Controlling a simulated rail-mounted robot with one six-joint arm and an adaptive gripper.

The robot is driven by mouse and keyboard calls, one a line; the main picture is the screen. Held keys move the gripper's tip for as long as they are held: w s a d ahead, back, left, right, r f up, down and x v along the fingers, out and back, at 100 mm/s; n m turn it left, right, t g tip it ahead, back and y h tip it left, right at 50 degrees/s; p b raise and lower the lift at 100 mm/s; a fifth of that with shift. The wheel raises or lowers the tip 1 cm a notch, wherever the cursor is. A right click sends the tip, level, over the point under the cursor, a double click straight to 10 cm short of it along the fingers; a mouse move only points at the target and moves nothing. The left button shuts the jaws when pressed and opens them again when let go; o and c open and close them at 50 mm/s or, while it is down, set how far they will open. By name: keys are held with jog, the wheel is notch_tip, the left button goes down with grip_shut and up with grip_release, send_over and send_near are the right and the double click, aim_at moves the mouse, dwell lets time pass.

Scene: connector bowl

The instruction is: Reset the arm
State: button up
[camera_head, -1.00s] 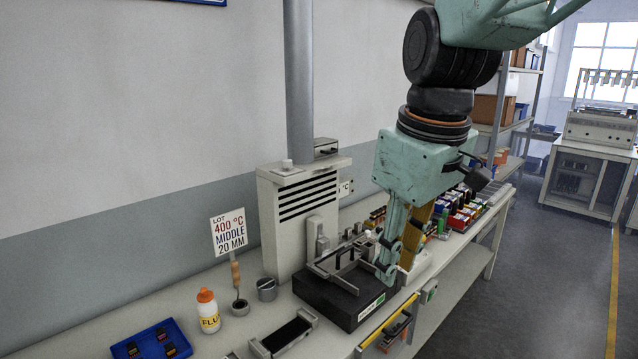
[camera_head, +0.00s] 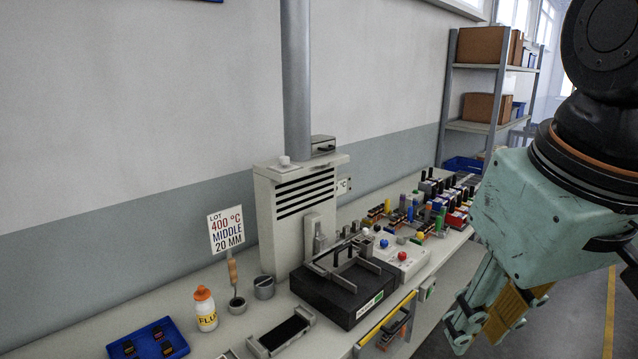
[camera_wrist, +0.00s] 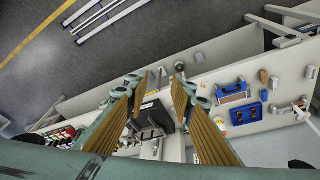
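My gripper (camera_head: 492,318) hangs at the right of the head view, over the aisle side of the bench's front edge. It points down and is clear of everything on the bench. In the wrist view my gripper (camera_wrist: 156,88) shows its two fingers well apart with nothing between them, so it is open and empty. The bench (camera_head: 262,317) lies beyond the fingers in the wrist view.
A black box with a metal frame (camera_head: 345,295) stands mid-bench before a slotted white unit (camera_head: 300,200). A control box with coloured knobs (camera_head: 402,258) is beside it. A flux bottle (camera_head: 205,310), a blue tray (camera_head: 150,345) and a lot sign (camera_head: 227,230) are left. The aisle is free.

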jog(key=s+d+f+m, duration=0.1)
jog(key=s+f+m, duration=0.1)
jog(key=s, duration=0.4)
jog(key=shift+s+d+t, duration=0.3)
